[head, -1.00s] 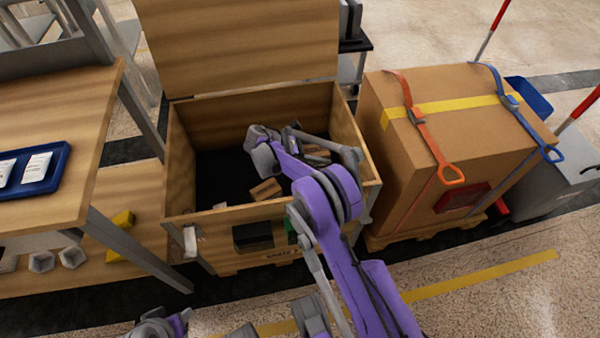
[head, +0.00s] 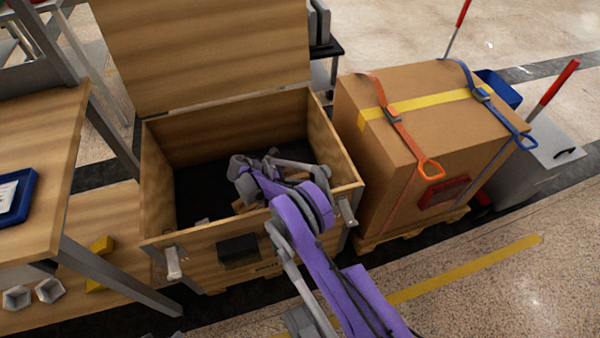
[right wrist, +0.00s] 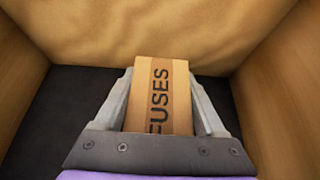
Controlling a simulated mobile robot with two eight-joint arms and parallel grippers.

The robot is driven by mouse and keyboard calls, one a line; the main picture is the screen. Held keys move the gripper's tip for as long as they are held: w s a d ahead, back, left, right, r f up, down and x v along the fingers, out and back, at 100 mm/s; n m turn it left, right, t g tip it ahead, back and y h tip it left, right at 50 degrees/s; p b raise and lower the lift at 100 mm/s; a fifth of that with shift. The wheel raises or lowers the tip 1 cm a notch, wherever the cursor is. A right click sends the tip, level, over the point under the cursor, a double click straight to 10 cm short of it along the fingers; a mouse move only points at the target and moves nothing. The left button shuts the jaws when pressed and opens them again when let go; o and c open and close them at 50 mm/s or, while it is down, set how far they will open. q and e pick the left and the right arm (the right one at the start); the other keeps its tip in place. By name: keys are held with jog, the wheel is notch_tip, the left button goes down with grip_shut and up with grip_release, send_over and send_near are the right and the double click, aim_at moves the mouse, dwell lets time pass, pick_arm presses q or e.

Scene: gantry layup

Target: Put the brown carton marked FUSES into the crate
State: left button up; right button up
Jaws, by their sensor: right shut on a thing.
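The brown carton marked FUSES (right wrist: 158,95) shows in the right wrist view, its dark lettering running along its upper face. My right gripper (right wrist: 160,76) is shut on it, with one grey finger along each side. In the head view my right arm reaches over the front wall of the open wooden crate (head: 205,246), and its wrist is inside the crate. The arm largely hides the carton there. Crate walls rise around the carton in the right wrist view, above a dark floor. I cannot tell whether the carton touches the floor. My left gripper is not in view.
The crate's lid (head: 205,50) stands open at the back. A large strapped carton (head: 400,150) on a pallet stands close to the right. A wooden bench (head: 40,130) with a blue tray (head: 22,205) is at the left. Floor at the front right is clear.

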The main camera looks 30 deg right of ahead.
jog(key=shift+f, duration=0.3)
jog(key=o, duration=1.5)
jog(key=shift+r, duration=0.2)
jog(key=r+p+v, duration=0.1)
jog(key=p+v, duration=0.2)
jog(key=v, duration=0.9)
jog(key=s+d+r+m+t+y, duration=0.1)
jog(key=s+r+m+y, duration=0.25)
jog(key=r, duration=0.45)
jog(key=s+r+m+t+y, duration=0.25)
jog(key=s+r, duration=0.35)
jog(key=s, duration=0.4)
jog(key=s+a+f+m+t+y, duration=0.1)
jog(key=s+a+m+t+y, duration=0.1)
jog(key=s, duration=0.8)
jog(key=s+a+f+m+t+y, duration=0.1)
jog(key=s+a+m+y, duration=0.2)
jog(key=s+m, duration=0.4)
jog(key=s+a, duration=0.1)
jog(key=s, duration=0.3)
jog(key=shift+s+a+t+y, duration=0.2)
jog(key=shift+a+t+y, duration=0.15)
jog(key=shift+y, duration=0.05)
